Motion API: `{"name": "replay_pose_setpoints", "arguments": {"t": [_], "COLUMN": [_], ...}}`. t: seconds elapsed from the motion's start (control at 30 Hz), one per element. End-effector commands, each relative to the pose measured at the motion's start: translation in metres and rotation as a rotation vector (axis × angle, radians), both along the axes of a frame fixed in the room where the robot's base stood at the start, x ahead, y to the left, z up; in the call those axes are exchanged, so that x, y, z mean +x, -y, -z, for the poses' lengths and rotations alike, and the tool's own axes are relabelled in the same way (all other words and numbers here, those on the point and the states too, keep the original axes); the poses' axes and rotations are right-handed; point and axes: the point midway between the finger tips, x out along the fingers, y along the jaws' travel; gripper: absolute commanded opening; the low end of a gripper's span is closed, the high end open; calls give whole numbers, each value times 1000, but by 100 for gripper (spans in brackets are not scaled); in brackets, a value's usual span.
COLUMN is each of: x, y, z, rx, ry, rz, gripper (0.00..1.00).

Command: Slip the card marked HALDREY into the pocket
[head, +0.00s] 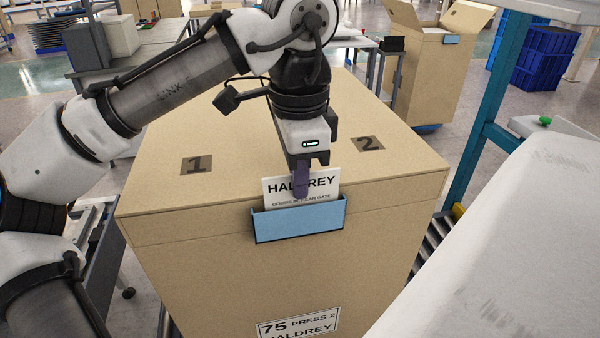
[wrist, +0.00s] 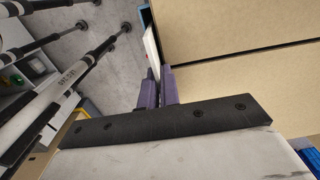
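The white card marked HALDREY (head: 326,190) stands upright at the blue pocket (head: 300,222) on the front face of a large cardboard box (head: 230,240). The card's lower part is hidden behind the pocket's front wall; how deep it sits cannot be told. My gripper (head: 302,182) is above the pocket, shut on the card's upper part, with one purple finger across the lettering. In the wrist view, the card (wrist: 152,48) shows edge-on between the purple fingers of my gripper (wrist: 159,82), beside the box (wrist: 230,35).
The box top (head: 270,150) bears dark squares marked 1 and 2. A label (head: 298,325) reading 75 PRESS 2 HALDREY is low on its front. A teal post (head: 487,110) and a pale surface (head: 500,240) stand at right. Another box (head: 430,75) is behind.

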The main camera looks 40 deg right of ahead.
Motion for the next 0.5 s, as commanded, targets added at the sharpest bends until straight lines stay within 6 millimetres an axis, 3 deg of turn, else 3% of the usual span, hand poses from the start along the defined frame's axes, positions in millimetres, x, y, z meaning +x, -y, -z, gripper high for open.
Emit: {"name": "replay_pose_setpoints", "arguments": {"t": [0.5], "x": [1], "y": [-5], "z": [5], "rx": [19], "ry": [-2], "rz": [3], "gripper": [0]}}
